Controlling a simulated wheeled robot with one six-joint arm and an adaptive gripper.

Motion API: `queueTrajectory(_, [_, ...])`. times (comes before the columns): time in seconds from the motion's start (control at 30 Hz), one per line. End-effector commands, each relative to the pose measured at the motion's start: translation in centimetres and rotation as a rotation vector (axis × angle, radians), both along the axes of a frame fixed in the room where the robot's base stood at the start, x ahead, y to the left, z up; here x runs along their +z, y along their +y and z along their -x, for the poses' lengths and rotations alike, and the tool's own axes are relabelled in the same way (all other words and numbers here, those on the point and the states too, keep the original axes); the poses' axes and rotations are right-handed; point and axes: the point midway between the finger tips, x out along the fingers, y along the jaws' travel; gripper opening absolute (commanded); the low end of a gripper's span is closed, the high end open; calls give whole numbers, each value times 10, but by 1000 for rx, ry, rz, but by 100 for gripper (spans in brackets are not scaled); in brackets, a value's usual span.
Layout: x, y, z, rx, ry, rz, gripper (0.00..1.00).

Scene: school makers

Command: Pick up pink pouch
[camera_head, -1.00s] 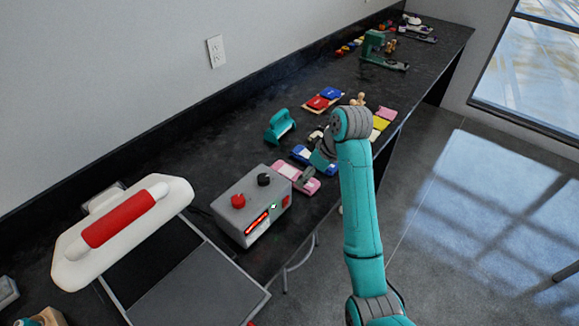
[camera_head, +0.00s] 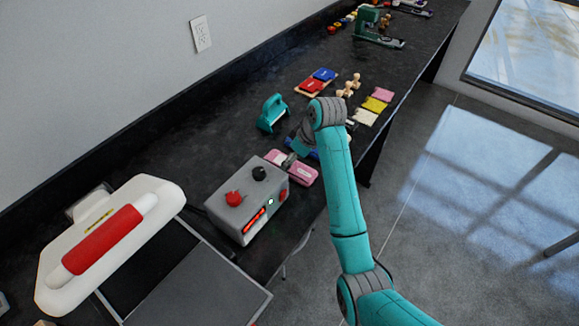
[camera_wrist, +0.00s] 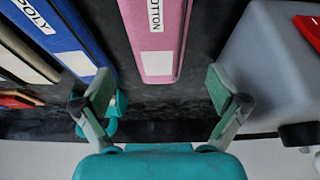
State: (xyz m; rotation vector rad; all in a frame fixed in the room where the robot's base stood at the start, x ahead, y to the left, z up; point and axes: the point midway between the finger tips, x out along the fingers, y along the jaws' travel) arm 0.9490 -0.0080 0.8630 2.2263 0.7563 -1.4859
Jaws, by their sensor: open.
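The pink pouch (camera_head: 303,175) lies flat on the dark bench, just right of the grey control box in the head view. In the wrist view the pink pouch (camera_wrist: 178,35) shows a white label reading "OTTON", cut off at the top, and a second white label. My gripper (camera_wrist: 163,88) is open and empty. Its two fingers stand apart, to either side of the pouch's near end in the picture; no contact shows. In the head view my gripper (camera_head: 290,160) is small, over the pouch's left part, and partly hides it.
A blue pouch (camera_wrist: 75,35) marked "POLY" lies beside the pink one. The grey control box (camera_wrist: 245,55) stands close on the other side. A white heat press (camera_head: 165,200) is at left; a teal tool (camera_head: 272,113) stands behind. Coloured sheets (camera_head: 375,104) lie farther along the bench.

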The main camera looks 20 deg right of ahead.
Motion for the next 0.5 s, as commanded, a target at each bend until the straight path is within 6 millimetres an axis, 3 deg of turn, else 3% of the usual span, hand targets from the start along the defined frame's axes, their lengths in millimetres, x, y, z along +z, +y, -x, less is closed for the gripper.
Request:
queueTrajectory(0.23, [-34, 5, -9, 0, 4, -1, 97])
queueTrajectory(0.5, [-42, 7, -12, 0, 1, 0, 97])
